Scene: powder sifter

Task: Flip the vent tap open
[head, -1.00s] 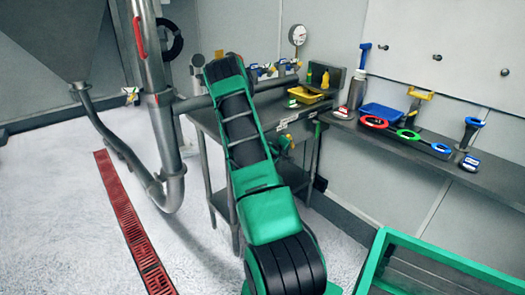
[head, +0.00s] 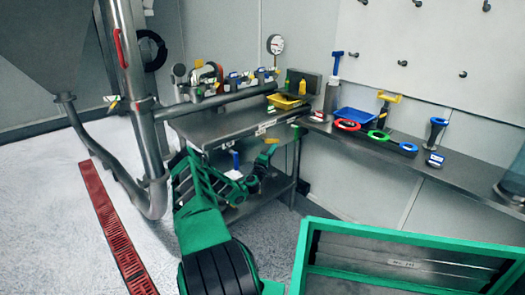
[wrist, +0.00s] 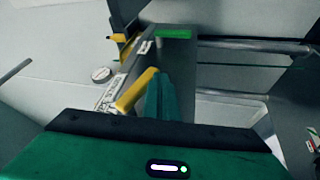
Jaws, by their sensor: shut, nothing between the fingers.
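A small yellow lever handle (wrist: 137,91), which looks like the vent tap's, shows in the wrist view. It slants up to the right and appears sharp and close. My gripper (wrist: 162,88) is shut and empty, its teal fingers just right of the lever; I cannot tell whether they touch. In the head view, a yellow handle (head: 271,141) shows below the front edge of the steel bench, and my gripper (head: 264,163) is just below it. The tap's body is mostly hidden by my gripper.
The steel bench (head: 215,131) carries a yellow tray (head: 286,101) and valves along a pipe. A blue-handled part (head: 235,160) is below its edge, close to my arm. A side shelf (head: 392,146) holds coloured rings. A green-framed box (head: 400,238) stands at front right.

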